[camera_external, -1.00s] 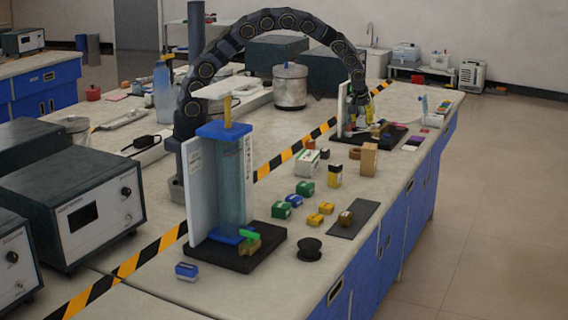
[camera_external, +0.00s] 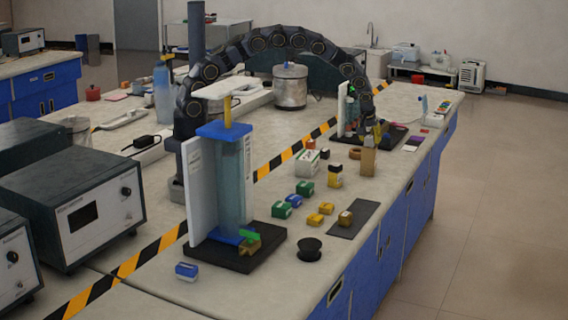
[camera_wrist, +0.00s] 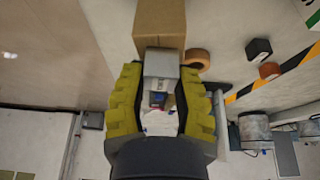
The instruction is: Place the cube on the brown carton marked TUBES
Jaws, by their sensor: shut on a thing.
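The brown carton (camera_external: 368,163) stands upright on the bench in the external view; no marking on it is readable. In the wrist view the carton (camera_wrist: 160,22) lies just beyond the fingertips. My gripper (camera_external: 374,138) is just above or behind the carton's top in the external view. In the wrist view the yellow fingers of my gripper (camera_wrist: 160,85) are closed on a pale grey cube (camera_wrist: 161,62). The cube overlaps the carton's near edge in that view; I cannot tell whether they touch. In the external view the cube is hidden or too small to make out.
A brown tape ring (camera_external: 354,153) lies beside the carton. A yellow-and-black box (camera_external: 335,177) and a white-and-green box (camera_external: 308,163) stand to its left. A column stand on a black base (camera_external: 395,133) is behind. Bare bench lies in front of the carton.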

